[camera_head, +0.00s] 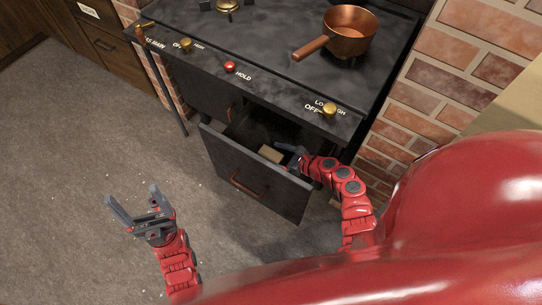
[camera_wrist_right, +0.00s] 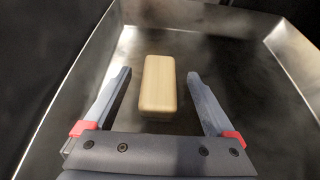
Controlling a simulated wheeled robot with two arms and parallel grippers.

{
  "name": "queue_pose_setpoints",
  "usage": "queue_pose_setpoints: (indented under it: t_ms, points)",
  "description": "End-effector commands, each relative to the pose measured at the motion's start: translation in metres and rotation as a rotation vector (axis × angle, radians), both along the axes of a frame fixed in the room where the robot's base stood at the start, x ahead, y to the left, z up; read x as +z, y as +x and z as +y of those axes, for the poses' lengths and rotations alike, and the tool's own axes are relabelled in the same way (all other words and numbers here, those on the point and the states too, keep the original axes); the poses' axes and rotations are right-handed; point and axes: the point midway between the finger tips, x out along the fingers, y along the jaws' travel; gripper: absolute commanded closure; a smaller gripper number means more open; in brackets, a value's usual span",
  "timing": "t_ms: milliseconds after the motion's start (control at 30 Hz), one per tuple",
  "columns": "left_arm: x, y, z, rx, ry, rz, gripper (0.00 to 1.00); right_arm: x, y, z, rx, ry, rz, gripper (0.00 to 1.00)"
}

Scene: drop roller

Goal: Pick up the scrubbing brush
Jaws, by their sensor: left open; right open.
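The scrubbing brush appears as a pale wooden block (camera_head: 270,153) inside the open drawer (camera_head: 252,182) of the stove. In the right wrist view the wooden block (camera_wrist_right: 158,86) lies on the drawer's dark floor; no bristles are visible. My right gripper (camera_head: 290,152) reaches into the drawer over the block. In the right wrist view my right gripper (camera_wrist_right: 160,84) is open, with one finger on each side of the block and a gap on both sides. I cannot tell its exact height above the block. My left gripper (camera_head: 132,203) is open and empty above the floor.
The dark stove (camera_head: 270,60) has knobs along its front edge, and a copper pan (camera_head: 346,34) stands on top at the right. A brick wall (camera_head: 465,75) is to the right. The drawer walls surround my right gripper. The grey floor (camera_head: 70,140) at left is clear.

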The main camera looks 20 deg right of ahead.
Motion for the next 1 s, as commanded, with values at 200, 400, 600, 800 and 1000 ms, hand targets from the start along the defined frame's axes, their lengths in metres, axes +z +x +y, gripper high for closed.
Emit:
queue_pose_setpoints:
  t_ms: [200, 400, 600, 800, 1000]
  points:
    - [-0.012, 0.000, 0.000, 0.000, 0.000, 0.000, 0.16, -0.016, 0.027, 0.022, 0.003, -0.001, -0.001, 0.10]
    - [-0.014, 0.000, 0.000, 0.000, 0.000, 0.000, 0.16, -0.019, 0.036, 0.028, 0.002, -0.001, -0.001, 0.10]
    - [-0.013, 0.000, 0.000, 0.000, 0.000, 0.000, 0.16, -0.019, 0.035, 0.028, 0.001, -0.001, -0.001, 0.17]
    - [-0.013, 0.000, 0.000, 0.000, 0.000, 0.000, 0.16, -0.019, 0.035, 0.028, 0.001, -0.001, -0.001, 0.53]
    - [-0.013, 0.000, 0.000, 0.000, 0.000, 0.000, 0.16, -0.019, 0.035, 0.028, 0.001, -0.001, -0.001, 0.89]
